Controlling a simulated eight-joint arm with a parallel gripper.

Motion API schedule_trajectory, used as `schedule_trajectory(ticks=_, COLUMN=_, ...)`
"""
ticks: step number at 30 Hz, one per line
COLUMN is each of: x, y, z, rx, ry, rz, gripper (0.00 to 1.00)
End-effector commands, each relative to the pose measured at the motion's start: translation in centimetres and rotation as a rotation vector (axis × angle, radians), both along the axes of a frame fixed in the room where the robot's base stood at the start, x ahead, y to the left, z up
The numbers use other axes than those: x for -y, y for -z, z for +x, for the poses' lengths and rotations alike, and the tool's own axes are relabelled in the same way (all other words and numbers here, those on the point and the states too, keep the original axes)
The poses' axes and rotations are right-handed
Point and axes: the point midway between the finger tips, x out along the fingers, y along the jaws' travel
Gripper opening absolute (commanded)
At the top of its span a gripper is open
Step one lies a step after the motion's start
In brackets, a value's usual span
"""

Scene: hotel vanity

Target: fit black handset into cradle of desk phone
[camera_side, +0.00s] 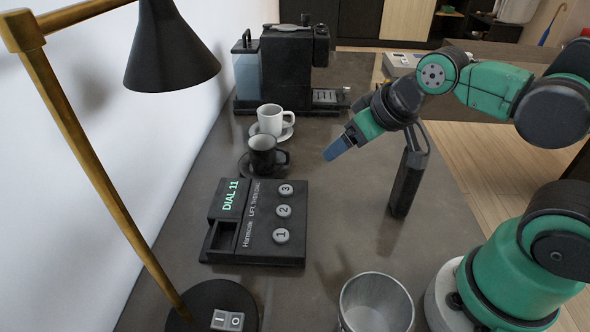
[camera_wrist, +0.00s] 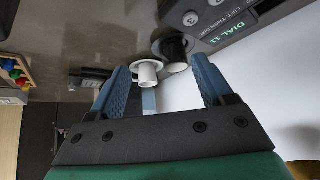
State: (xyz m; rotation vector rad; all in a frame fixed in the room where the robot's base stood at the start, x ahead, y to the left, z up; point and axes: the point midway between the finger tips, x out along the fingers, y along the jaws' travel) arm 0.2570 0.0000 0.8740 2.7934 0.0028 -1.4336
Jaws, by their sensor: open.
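The desk phone (camera_side: 262,222) lies flat on the counter, with buttons 1, 2 and 3 and a lit "DIAL 11" display. Its cradle (camera_side: 223,236) is an empty recess at the phone's left side. The phone also shows at the top right of the wrist view (camera_wrist: 225,22). A tall black object, apparently the black handset (camera_side: 408,182), stands upright to the right of the phone, below my wrist. Its top is close to my arm; I cannot tell whether they touch. My gripper (camera_side: 338,149) is open and empty above the counter, between phone and handset. Its blue fingers (camera_wrist: 158,63) show apart in the wrist view.
A black cup (camera_side: 263,152) and a white cup (camera_side: 271,119) on saucers stand behind the phone. A coffee machine (camera_side: 288,62) is further back. A lamp (camera_side: 172,48) leans over the left side. A metal bin (camera_side: 376,303) stands at the front. Counter between phone and handset is clear.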

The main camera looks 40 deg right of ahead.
Motion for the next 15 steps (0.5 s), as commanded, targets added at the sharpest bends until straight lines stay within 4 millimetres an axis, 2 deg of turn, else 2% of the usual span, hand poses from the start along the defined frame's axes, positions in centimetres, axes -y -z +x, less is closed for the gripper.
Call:
schedule_trajectory(ticks=5, x=0.0, y=-0.9, z=0.0, rx=-0.001, ry=0.002, rz=0.0, gripper=0.74)
schedule_trajectory(ticks=12, x=0.1, y=-5.4, z=-0.1, rx=-0.005, ry=0.007, rz=0.002, gripper=0.74)
schedule_trajectory(ticks=15, x=3.3, y=-4.7, z=-1.3, rx=-0.169, ry=0.216, rz=0.059, gripper=0.74)
